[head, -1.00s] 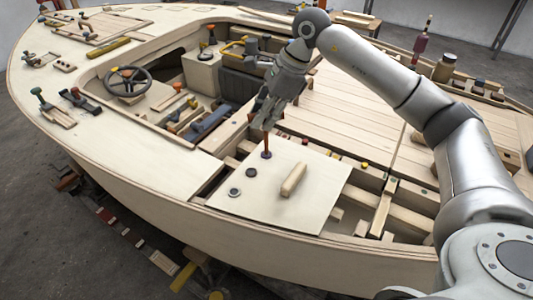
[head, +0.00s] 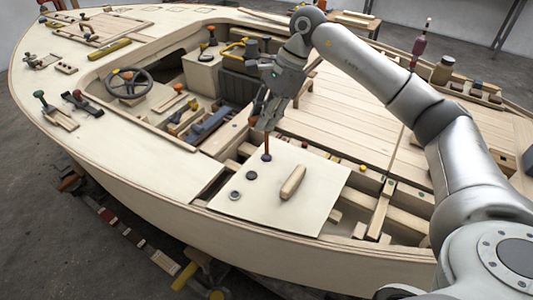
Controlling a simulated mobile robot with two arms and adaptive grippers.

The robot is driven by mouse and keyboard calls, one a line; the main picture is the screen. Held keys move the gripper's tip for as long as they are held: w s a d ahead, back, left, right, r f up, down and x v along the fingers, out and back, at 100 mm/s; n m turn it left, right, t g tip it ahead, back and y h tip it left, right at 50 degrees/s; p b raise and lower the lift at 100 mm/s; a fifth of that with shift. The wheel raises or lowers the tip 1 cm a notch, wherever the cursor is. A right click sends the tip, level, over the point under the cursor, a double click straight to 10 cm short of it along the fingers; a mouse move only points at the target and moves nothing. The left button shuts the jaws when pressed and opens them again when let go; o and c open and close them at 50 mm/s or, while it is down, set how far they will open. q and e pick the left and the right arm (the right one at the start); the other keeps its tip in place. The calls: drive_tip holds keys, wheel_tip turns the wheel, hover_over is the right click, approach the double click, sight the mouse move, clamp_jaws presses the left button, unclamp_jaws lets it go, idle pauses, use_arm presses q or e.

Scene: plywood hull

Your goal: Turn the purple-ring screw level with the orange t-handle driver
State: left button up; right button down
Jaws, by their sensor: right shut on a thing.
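My right gripper (head: 263,124) is over the far left corner of a pale plywood panel (head: 315,205). It is shut on the orange t-handle driver (head: 266,141), whose shaft points down, close to upright. The driver's handle is mostly hidden by the fingers. Its tip meets a small dark purplish spot (head: 266,157) on the panel, which looks like the purple-ring screw; how high the screw stands is too small to tell. My left gripper is not in view.
Two dark round fittings (head: 251,175) (head: 235,195) and a wooden grip block (head: 293,182) sit on the panel. Open framing (head: 380,210) lies to its right. A steering wheel (head: 128,83) and loose tools are in the cockpit at left.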

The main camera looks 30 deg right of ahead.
drive_tip(key=n+g, duration=0.1)
drive_tip(key=n, duration=0.2)
drive_tip(key=shift+r+p, duration=0.1)
drive_tip(key=shift+p, duration=0.25)
drive_tip(key=n+g, duration=0.1)
drive_tip(key=n, duration=0.1)
drive_tip(key=shift+s+n, duration=0.1)
drive_tip(key=shift+n, duration=0.2)
drive_tip(key=n+g, duration=0.1)
drive_tip(key=n, duration=0.2)
drive_tip(key=n+g+h, duration=0.1)
drive_tip(key=n, duration=0.1)
drive_tip(key=shift+s+n+h, duration=0.2)
drive_tip(key=shift+n+h, duration=0.1)
drive_tip(key=shift+n, duration=0.1)
drive_tip(key=shift+d, duration=0.1)
